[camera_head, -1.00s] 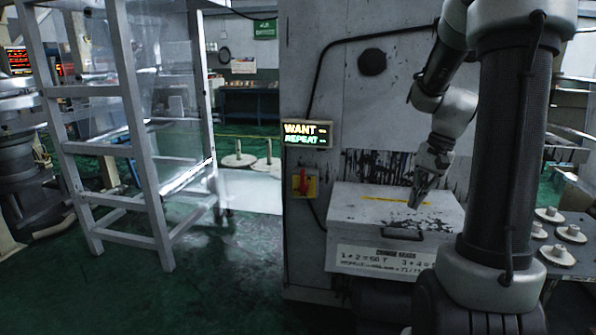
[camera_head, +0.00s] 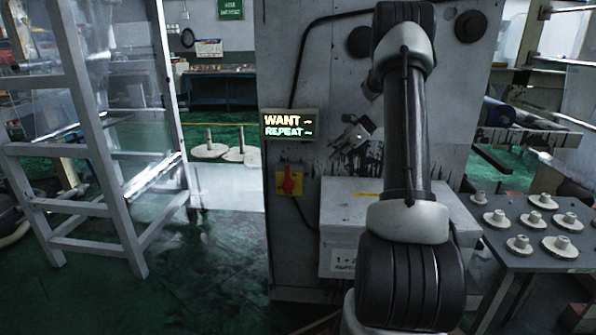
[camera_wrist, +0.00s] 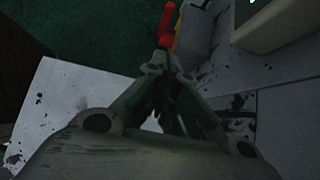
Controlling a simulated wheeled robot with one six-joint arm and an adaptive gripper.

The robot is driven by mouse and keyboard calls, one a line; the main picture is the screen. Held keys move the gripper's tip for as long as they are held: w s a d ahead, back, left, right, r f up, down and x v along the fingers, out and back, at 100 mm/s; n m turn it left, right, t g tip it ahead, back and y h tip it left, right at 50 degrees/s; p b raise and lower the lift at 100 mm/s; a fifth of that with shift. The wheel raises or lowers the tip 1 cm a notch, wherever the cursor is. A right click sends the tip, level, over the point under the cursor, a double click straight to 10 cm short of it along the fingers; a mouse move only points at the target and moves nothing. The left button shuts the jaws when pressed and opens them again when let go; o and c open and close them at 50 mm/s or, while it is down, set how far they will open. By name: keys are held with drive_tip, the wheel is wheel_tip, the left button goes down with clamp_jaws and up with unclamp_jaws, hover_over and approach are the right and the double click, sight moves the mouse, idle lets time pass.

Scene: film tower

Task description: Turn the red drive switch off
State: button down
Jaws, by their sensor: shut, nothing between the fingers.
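The red drive switch (camera_head: 289,181) is a red handle on a yellow plate on the front of the grey cabinet, below a lit sign. Its handle looks upright. My gripper (camera_head: 347,146) is up and to the right of the switch in the head view, in front of the cabinet, apart from the switch. In the wrist view the fingers (camera_wrist: 166,62) are together and empty, and the red handle (camera_wrist: 167,24) shows just beyond their tips, with a bit of yellow plate beside it.
The lit sign (camera_head: 289,125) reads WANT and REPEAT. A white box (camera_head: 343,207) stands below my arm. A table with several pale gears (camera_head: 521,219) is at the right. A grey metal frame (camera_head: 97,150) stands at the left. The green floor before the switch is clear.

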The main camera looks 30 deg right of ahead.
sight(301, 170)
drive_tip(key=shift+w+a+r+x, duration=0.2)
drive_tip(key=shift+a+r+x, duration=0.15)
drive_tip(key=shift+x, duration=1.8)
drive_tip(key=shift+w+a+r+x, duration=0.2)
drive_tip(key=shift+r+x, duration=0.1)
drive_tip(key=shift+x, duration=1.8)
drive_tip(key=shift+w+a+r+x, duration=0.15)
drive_tip(key=shift+a+r+x, duration=0.2)
drive_tip(key=shift+x, duration=1.8)
drive_tip(key=shift+w+a+r, duration=0.3)
drive_tip(key=shift+a, duration=0.05)
drive_tip(key=shift+w+a+r, duration=0.15)
drive_tip(key=shift+a, duration=0.05)
drive_tip(key=w+a+f+g+h, duration=0.3)
drive_tip(key=w+a+g+h, duration=0.3)
drive_tip(key=h, duration=0.6)
drive_tip(key=shift+a+f+g+h, duration=0.4)
drive_tip(key=shift+a+g, duration=0.9)
drive_tip(key=shift+a, duration=0.25)
